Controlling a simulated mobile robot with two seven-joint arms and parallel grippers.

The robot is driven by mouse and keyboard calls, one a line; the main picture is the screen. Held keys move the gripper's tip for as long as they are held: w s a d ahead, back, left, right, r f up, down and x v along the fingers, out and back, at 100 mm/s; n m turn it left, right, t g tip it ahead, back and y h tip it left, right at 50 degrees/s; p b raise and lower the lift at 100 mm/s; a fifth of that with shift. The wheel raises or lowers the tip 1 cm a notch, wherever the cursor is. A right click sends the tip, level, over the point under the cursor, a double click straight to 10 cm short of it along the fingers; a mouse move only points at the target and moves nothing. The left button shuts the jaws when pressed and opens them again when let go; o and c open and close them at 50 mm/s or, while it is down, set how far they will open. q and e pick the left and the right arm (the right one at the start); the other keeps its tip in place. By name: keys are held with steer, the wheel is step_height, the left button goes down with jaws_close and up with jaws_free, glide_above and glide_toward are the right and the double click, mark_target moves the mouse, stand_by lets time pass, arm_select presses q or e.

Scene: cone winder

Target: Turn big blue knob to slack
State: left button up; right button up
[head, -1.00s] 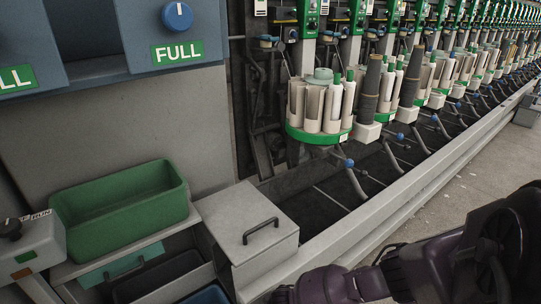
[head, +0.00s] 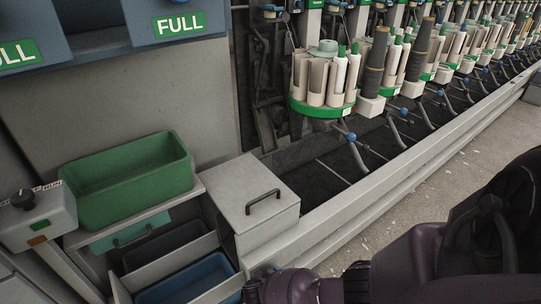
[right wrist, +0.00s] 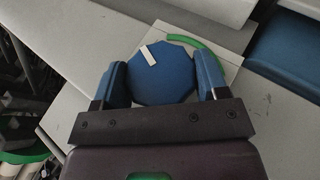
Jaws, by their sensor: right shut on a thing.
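The big blue knob (right wrist: 160,78) is in the right wrist view. It is many-sided, with a white pointer mark on its face toward the upper left edge. My right gripper (right wrist: 161,66) is shut on it, one blue finger at each side. A green arc (right wrist: 196,46) curves beside the knob at its upper right on a pale panel. No slack lettering is readable. In the head view my right arm fills the lower right, its gripper out of sight. My left gripper is in neither view.
In the head view a green bin (head: 100,205) stands at left, beside a grey box with a handle (head: 247,220). A small control box with a black knob (head: 23,198) is at far left. Winding units (head: 322,110) line the back; floor (head: 400,220) is open at right.

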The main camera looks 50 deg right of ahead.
steer(key=shift+s+a+f+n+h+b, duration=0.15)
steer(key=shift+f+h+b, duration=0.1)
steer(key=shift+h, duration=0.2)
steer(key=shift+s+f+n+h+b, duration=0.1)
steer(key=shift+n+h+b, duration=0.1)
steer(key=shift+h, duration=0.25)
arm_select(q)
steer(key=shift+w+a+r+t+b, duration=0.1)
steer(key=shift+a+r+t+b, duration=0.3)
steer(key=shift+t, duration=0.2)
arm_select(e)
steer(key=shift+w+r+n+h, duration=0.1)
steer(key=shift+n+h, duration=0.05)
steer(key=shift+h, duration=0.55)
steer(key=shift+w+r+n+h, duration=0.1)
steer(key=shift+h, duration=0.6)
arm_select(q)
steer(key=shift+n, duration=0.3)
arm_select(e)
steer(key=shift+h, duration=0.3)
steer(key=o, duration=0.9)
steer(key=shift+r, duration=0.1)
